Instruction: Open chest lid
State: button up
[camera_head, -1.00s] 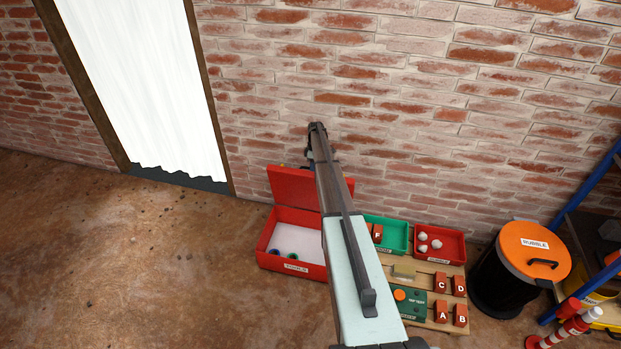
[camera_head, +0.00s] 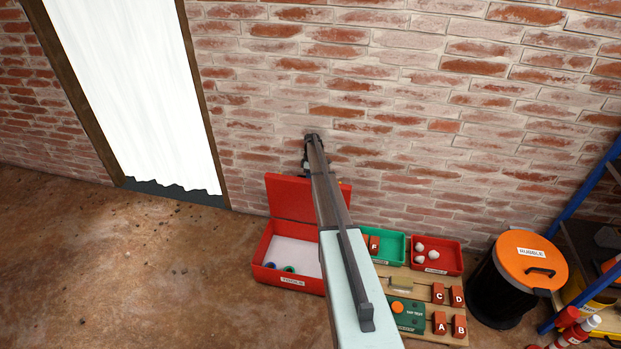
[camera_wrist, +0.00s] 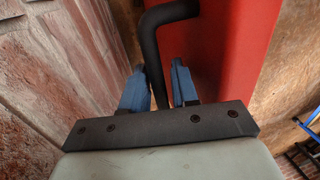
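The red chest (camera_head: 262,265) stands on the floor against the brick wall. Its lid (camera_head: 290,197) is raised and stands roughly upright, so the pale interior shows. My gripper is at the upper side of the lid, mostly hidden behind my arm in the head view. In the wrist view, the two blue fingers of my gripper (camera_wrist: 160,88) sit close on either side of a black bent handle (camera_wrist: 155,55), with the red lid (camera_wrist: 225,50) to the right. The fingers appear shut on the handle, though the contact itself is partly hidden.
Small round items (camera_head: 288,268) lie in the chest. Right of it are a green bin (camera_head: 398,247), a red bin (camera_head: 455,262) with white balls, a board with lettered blocks (camera_head: 440,295), and a black rubble bin with orange lid (camera_head: 528,262).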

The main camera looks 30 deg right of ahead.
jog(key=shift+o, duration=0.9)
jog(key=shift+d+r, duration=0.1)
jog(key=shift+r, duration=0.1)
jog(key=shift+r, duration=0.15)
notch_tip(320, 180, up, 10)
jog(key=shift+f, duration=0.1)
